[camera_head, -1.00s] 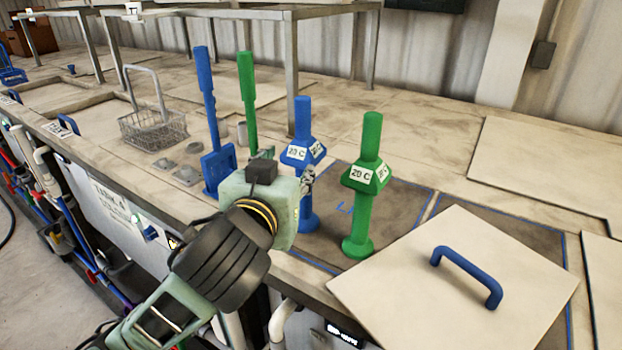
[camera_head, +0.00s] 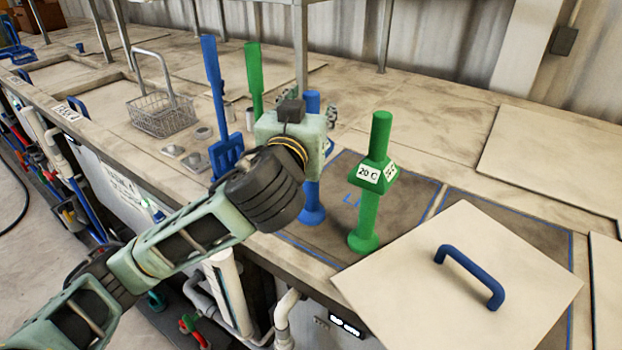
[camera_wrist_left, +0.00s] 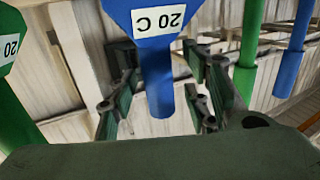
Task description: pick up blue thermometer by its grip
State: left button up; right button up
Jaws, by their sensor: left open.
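The blue thermometer (camera_head: 312,201) stands upright on the bench. Its base, lower stem and grip top show in the head view, while my left gripper (camera_head: 330,114) hides most of its middle. In the left wrist view, which looks upside down, the blue thermometer (camera_wrist_left: 150,40) shows its "20 C" label. Its round grip runs between the spread fingers of my left gripper (camera_wrist_left: 160,98). The left gripper is open, with fingers on both sides of the grip and gaps visible. The green thermometer (camera_head: 368,216) stands upright to the right. My right gripper is out of view.
A blue paddle (camera_head: 224,150) and a green paddle (camera_head: 254,80) stand behind to the left. A wire basket (camera_head: 163,115) sits farther left. A pale lid (camera_head: 400,280) with a blue handle (camera_head: 470,275) lies at front right. A metal rack stands behind.

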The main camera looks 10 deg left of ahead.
pick_arm(q)
grip_shut()
dwell(0.4)
jog(key=shift+r, duration=0.1)
dwell(0.3)
